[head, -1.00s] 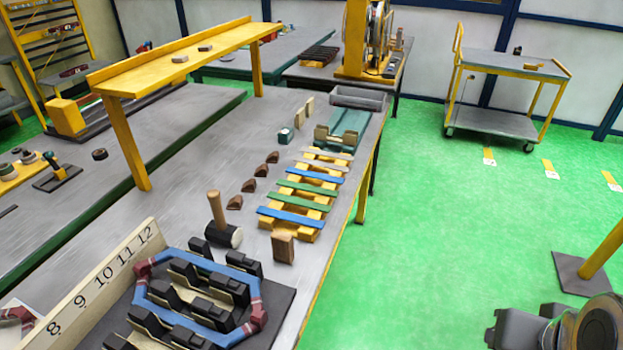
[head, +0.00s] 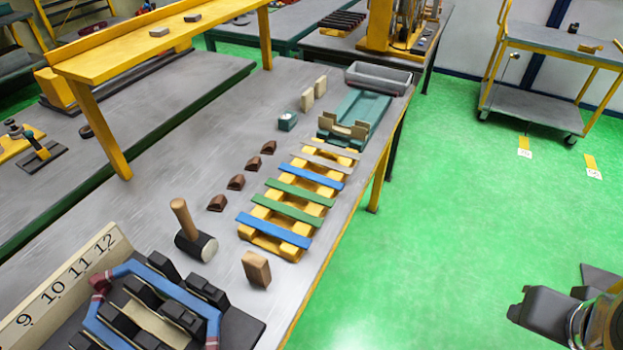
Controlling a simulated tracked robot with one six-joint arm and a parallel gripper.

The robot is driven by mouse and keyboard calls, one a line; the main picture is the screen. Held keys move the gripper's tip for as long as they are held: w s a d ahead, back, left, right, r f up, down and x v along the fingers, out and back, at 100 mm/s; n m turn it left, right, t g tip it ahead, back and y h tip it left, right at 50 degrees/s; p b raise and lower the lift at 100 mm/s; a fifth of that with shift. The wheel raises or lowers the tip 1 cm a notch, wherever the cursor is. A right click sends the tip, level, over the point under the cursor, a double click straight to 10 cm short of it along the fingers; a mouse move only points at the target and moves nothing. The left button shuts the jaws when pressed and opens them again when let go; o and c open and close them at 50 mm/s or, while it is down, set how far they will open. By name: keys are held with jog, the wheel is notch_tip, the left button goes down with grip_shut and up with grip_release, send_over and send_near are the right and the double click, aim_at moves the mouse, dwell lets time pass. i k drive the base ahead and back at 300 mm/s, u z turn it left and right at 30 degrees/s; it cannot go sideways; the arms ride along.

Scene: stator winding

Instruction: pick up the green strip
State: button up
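Two green strips lie crosswise on a yellow slatted rack (head: 257,240) on the grey bench. The nearer green strip (head: 286,208) is beside a blue strip (head: 273,231) at the rack's near end. The farther green strip (head: 300,191) is beside another blue strip (head: 311,176). Pale grey strips (head: 328,160) lie at the far end. Only a dark part of my arm with a round metal joint shows at the lower right, over the floor and well away from the rack. I cannot make out the fingers or their opening.
A wooden block (head: 256,269) stands at the rack's near end, with a mallet (head: 195,238) to its left. Several brown wedges (head: 236,183) line the left side. A green fixture (head: 362,110) and a grey tray (head: 378,78) are beyond. Green floor is clear right of the bench.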

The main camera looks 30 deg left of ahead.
aim_at(318, 200)
jog(key=i, duration=2.6)
jog(key=u, duration=2.45)
